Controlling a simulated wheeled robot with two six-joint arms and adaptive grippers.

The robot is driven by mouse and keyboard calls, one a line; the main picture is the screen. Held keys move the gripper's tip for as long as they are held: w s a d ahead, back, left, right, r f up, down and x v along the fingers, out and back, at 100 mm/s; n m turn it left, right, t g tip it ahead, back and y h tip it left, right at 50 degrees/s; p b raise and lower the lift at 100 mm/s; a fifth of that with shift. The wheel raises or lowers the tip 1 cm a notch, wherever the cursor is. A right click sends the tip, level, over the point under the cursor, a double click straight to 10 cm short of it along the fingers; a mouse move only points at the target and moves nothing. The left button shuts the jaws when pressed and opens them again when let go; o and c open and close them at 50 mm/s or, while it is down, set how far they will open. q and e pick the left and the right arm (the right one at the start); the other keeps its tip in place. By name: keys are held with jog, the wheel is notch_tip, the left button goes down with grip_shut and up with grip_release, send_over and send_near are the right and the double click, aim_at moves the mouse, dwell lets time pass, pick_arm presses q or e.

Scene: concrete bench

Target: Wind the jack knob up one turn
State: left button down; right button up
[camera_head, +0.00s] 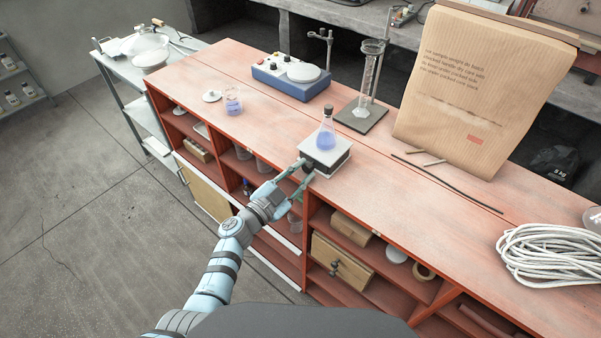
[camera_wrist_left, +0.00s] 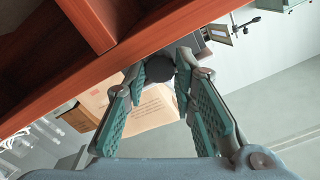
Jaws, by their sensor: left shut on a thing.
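The lab jack (camera_head: 337,158) stands at the front edge of the red bench, its pale square top level. A flask of blue liquid (camera_head: 326,137) stands upright on it. My left gripper (camera_head: 305,174) reaches in from the lower left to the jack's front side. In the left wrist view the jack knob (camera_wrist_left: 157,74) is a dark round shape between the fingertips of my left gripper (camera_wrist_left: 160,84), which is shut on it. The knob is mostly hidden by the fingers in the head view. My right gripper is not in view.
Behind the jack are a blue-based instrument (camera_head: 291,82) and a stand with a glass cylinder (camera_head: 367,75). A beaker (camera_head: 232,102) is at the left. A large paper sack (camera_head: 470,90) and coiled white rope (camera_head: 555,255) are at the right. Open shelves lie below the bench edge.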

pick_arm(q)
jog(key=c, duration=1.3)
grip_release()
jog(key=shift+c, duration=0.2)
